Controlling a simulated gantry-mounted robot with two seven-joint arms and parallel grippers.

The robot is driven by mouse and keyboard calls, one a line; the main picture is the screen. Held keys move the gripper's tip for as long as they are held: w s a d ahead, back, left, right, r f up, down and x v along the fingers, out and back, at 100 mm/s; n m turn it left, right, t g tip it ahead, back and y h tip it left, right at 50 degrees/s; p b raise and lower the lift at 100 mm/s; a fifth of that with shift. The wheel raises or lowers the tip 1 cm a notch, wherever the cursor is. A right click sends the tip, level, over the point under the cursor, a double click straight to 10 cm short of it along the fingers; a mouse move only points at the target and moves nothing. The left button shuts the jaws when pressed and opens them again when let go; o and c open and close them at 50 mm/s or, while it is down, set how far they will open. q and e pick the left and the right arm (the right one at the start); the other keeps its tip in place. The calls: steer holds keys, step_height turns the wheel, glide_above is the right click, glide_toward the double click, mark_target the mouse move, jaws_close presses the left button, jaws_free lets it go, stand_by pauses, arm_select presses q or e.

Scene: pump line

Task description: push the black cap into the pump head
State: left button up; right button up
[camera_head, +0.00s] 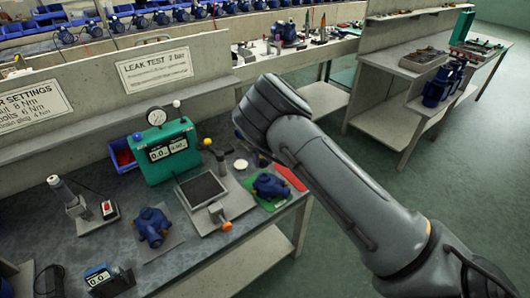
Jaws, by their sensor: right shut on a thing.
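A blue pump head (270,186) lies on a green mat (274,203) towards the right end of the near bench. A second blue pump head (152,226) lies on a grey mat (163,246) further left. My right arm reaches in from the lower right. My right gripper (262,159) points down just above the pump head on the green mat. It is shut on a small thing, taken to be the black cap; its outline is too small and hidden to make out. I cannot tell whether it touches the pump head. My left gripper is not in view.
A green leak tester (163,152) with a gauge stands behind a scale-like plate (204,190). A red strip (291,177) lies right of the green mat. A grey hand press (70,196) stands at left. A low wall with signs (155,68) closes the back.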

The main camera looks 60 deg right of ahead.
mark_target(263, 175)
steer(key=shift+w+d+b, duration=0.3)
steer(key=shift+w+d, duration=0.15)
steer(key=shift+d, duration=0.35)
steer(key=shift+f, duration=0.25)
steer(key=shift+s+a+f+b, duration=0.1)
steer(key=shift+a+f+b, duration=0.1)
steer(key=shift+f+b, duration=0.4)
steer(key=shift+s+a+f+b, duration=0.1)
steer(key=shift+a+f+b, duration=0.05)
steer(key=shift+f+b, duration=0.45)
steer(key=shift+d+f+b, duration=0.15)
steer(key=shift+f+b, duration=0.8)
steer(key=shift+b, duration=0.1)
steer(key=shift+f, duration=0.35)
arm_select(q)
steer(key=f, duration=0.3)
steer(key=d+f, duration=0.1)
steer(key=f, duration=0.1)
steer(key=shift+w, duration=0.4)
arm_select(e)
steer(key=shift+f, duration=0.3)
arm_select(q)
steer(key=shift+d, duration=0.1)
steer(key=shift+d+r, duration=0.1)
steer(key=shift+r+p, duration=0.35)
steer(key=shift+p, duration=0.1)
